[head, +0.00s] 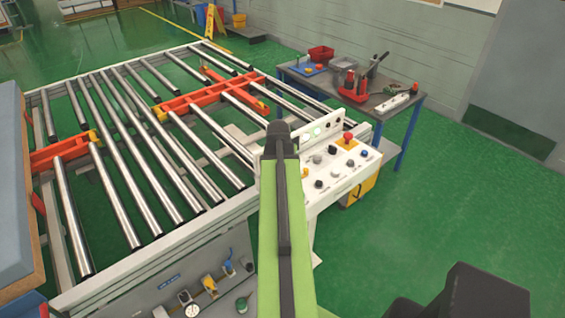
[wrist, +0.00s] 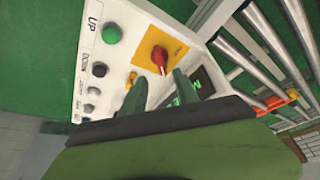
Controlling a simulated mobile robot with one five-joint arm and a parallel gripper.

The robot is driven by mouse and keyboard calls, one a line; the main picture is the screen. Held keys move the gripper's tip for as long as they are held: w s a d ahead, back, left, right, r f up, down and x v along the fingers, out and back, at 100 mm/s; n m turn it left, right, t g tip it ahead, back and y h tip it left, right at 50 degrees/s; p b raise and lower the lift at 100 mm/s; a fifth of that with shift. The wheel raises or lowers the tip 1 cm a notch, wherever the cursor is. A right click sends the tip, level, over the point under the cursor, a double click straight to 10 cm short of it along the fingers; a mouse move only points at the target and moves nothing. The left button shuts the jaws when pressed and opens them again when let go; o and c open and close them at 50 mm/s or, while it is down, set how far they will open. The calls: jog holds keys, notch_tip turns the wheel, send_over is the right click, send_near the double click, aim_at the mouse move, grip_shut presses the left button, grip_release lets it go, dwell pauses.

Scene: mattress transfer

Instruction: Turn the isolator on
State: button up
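The isolator is a red rotary knob (wrist: 159,58) on a yellow-orange plate (wrist: 179,47) on the white control panel (wrist: 128,24). In the wrist view its handle lies roughly upright in the picture. In the head view the red knob (head: 347,137) shows at the panel's far edge. My gripper (wrist: 159,85) shows two dark green fingers set apart, with nothing between them. The fingertips are just below the knob in the wrist view; I cannot tell whether they touch it. In the head view, my arm hides the gripper's fingers and part of the panel.
The panel has several buttons, including a green one (wrist: 111,34), and lit green displays. A roller conveyor (head: 130,140) with orange bars stands left of the panel. A table (head: 385,100) with tools stands behind.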

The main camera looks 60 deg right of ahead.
jog(key=p+v, duration=0.5)
jog(key=v, duration=0.3)
jog(key=shift+p, duration=0.3)
jog(key=shift+d, duration=0.1)
